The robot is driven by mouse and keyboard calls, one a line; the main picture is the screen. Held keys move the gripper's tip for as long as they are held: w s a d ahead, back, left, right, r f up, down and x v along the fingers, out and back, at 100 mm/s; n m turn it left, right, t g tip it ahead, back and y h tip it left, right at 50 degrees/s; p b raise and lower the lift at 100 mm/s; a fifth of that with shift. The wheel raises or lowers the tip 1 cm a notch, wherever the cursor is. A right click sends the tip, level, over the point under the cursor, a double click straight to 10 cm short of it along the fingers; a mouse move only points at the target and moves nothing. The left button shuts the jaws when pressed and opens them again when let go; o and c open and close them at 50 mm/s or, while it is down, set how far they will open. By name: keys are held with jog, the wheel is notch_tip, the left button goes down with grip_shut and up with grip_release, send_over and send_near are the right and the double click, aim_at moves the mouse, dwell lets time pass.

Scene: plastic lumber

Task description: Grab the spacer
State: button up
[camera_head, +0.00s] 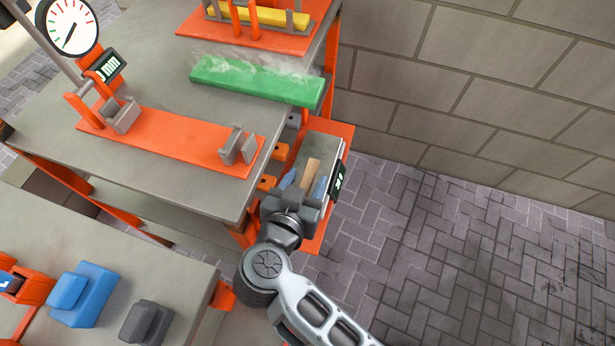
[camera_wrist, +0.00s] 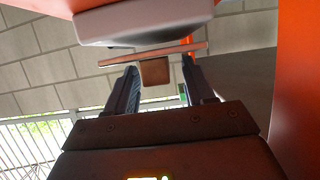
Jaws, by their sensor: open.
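A tan, wood-coloured piece (camera_head: 309,172), which looks like the spacer, sits in the orange side holder at the right end of the workbench. In the wrist view a brown block (camera_wrist: 155,72) shows between the fingers, with a thin flat plate (camera_wrist: 150,54) across it. My gripper (camera_head: 303,183) reaches into the holder, with one blue-grey fingertip on each side of the tan piece. In the wrist view my gripper (camera_wrist: 158,88) is open, with gaps beside the block. The piece's lower end is hidden by the gripper body.
The orange side holder (camera_head: 338,133) has a small dark display (camera_head: 338,181) on its right wall, close to my gripper. The grey workbench (camera_head: 150,85) carries a green bar (camera_head: 255,82) and an orange fixture (camera_head: 180,135). A lower table with blue block (camera_head: 84,293) stands left. Paved floor is free at right.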

aim_at(306, 184)
jog(key=shift+w, duration=0.2)
jog(key=shift+c, duration=0.5)
grip_shut()
notch_tip(306, 184, up, 5)
jog(key=shift+d+f+p, duration=0.15)
jog(key=shift+f+p, duration=0.05)
jog(key=shift+p, duration=0.35)
jog(key=s+d+r+p, duration=0.1)
jog(key=s+d+r, duration=0.5)
jog(key=d, duration=0.3)
jog(key=shift+s+d+r, duration=0.15)
jog(key=shift+s, duration=0.3)
